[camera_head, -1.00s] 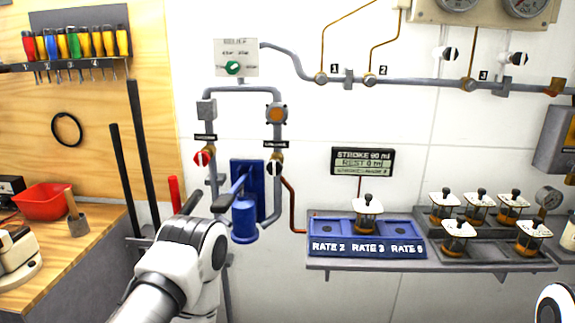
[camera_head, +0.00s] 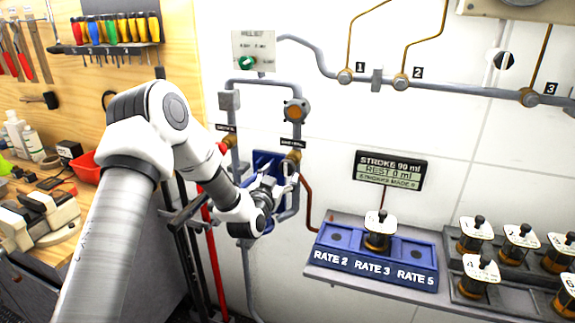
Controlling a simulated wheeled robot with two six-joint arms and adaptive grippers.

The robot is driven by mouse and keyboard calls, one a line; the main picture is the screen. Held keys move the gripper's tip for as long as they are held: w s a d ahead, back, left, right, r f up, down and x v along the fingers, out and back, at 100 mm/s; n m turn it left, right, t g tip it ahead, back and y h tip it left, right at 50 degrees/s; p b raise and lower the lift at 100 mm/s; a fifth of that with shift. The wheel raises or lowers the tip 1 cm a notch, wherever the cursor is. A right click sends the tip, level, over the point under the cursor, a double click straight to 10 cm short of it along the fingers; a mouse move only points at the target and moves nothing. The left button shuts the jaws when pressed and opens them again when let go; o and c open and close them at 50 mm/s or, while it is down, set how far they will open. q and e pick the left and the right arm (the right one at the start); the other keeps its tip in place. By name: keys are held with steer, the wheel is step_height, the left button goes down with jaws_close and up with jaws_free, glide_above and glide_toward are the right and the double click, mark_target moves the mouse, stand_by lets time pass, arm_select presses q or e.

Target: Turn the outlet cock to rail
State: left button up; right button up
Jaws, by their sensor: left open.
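Two pipes come down the wall beside a blue pump (camera_head: 268,160), each with a small black label and a brass cock. The right-hand cock (camera_head: 294,156), which I take to be the outlet cock, shows its brass body; its handle is largely hidden by my left gripper. My left gripper (camera_head: 288,181) is open, just below and in front of that cock; I cannot tell whether it touches the handle. The label lettering is too small to read surely. My right gripper is out of view.
A panel with a green knob (camera_head: 249,62) is above the pipes. A blue rate tray (camera_head: 330,262) holding one weight-like piece stands on a shelf to the right, under a stroke display (camera_head: 390,171). A workbench with a red bowl (camera_head: 86,167) is at left.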

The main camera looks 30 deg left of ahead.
mark_target(285, 171)
arm_select(q)
steer(key=w, duration=0.4)
steer(key=shift+p, duration=0.3)
steer(key=shift+w+a, duration=0.2)
steer(key=shift+s+a, duration=0.2)
steer(key=shift+a, duration=0.05)
steer(key=shift+w+d+f, duration=0.1)
steer(key=shift+w+d, duration=0.05)
steer(key=c, duration=1.2)
steer(key=shift+o, duration=0.2)
